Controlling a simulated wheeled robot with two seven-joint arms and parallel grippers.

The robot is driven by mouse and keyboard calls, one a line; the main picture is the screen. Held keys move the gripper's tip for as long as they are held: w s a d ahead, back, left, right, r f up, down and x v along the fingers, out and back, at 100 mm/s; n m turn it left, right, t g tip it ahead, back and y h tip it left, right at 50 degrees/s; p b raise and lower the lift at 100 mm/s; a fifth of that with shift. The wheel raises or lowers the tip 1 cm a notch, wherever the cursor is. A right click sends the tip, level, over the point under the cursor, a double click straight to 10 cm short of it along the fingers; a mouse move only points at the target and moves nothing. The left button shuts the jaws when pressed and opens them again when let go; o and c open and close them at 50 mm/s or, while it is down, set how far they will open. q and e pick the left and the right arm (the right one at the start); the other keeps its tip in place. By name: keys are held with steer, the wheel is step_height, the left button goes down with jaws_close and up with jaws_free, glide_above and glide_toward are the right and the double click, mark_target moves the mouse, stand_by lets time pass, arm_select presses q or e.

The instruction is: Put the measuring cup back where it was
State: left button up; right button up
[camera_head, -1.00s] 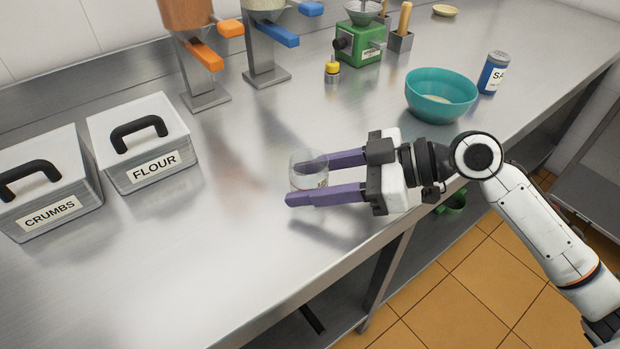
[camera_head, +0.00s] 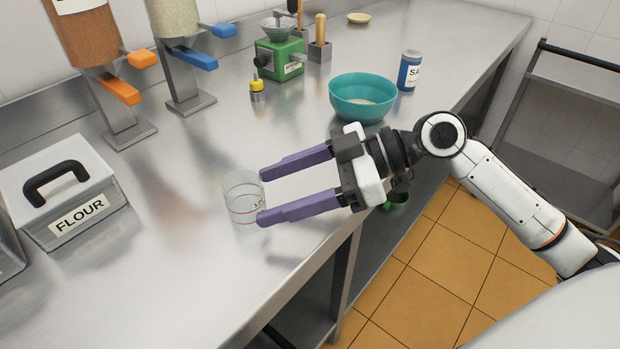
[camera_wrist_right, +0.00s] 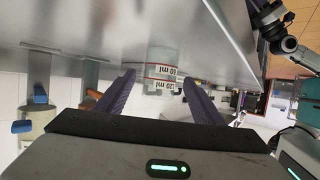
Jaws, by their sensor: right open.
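The measuring cup (camera_head: 243,203) is a clear cup with red lines, standing upright on the steel counter (camera_head: 190,255) in the head view. My right gripper (camera_head: 261,197) is open, with its purple fingers pointing left and their tips beside the cup's right side. The near fingertip overlaps the cup's edge in the picture; I cannot tell whether it touches. In the right wrist view the cup (camera_wrist_right: 163,70) shows beyond and between the two open fingers, with its printed markings upside down. My left gripper is not in view.
A FLOUR box (camera_head: 65,200) stands at left. Orange (camera_head: 120,88) and blue (camera_head: 190,55) handled dispensers stand behind. A teal bowl (camera_head: 362,98), green grinder (camera_head: 279,58) and blue can (camera_head: 409,70) stand farther back. The counter's front edge lies below my right gripper.

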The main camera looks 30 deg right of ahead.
steer(key=v, duration=0.5)
steer(key=shift+b, duration=0.3)
steer(key=shift+v, duration=0.85)
